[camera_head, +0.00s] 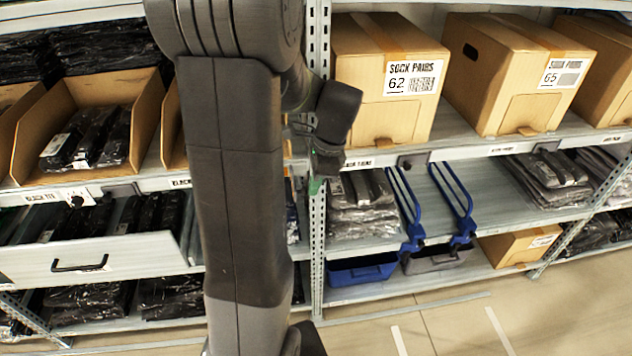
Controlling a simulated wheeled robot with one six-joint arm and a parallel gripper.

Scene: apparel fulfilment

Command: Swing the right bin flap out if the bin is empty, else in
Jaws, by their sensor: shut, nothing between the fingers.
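Two blue looped frames stand at the middle shelf's front edge, a left one (405,205) and a right one (454,200). Each has a blue bracket at its foot; I take the right one as the right flap, though I cannot be sure. Below are a blue bin (362,270) and a grey bin (438,260) on the lower shelf. The shelf above and the bracket partly cover the grey bin, and I cannot tell what it holds. My gripper (318,186) is shut and empty by the rack upright, left of both frames and apart from them, mostly hidden by my wrist.
Cardboard boxes marked 62 (383,85) and 65 (515,75) stand on the shelf above. Bagged garments (362,205) lie left of the frames, others (550,175) to the right. A drawer (90,262) sticks out at left. The floor (570,310) in front is clear.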

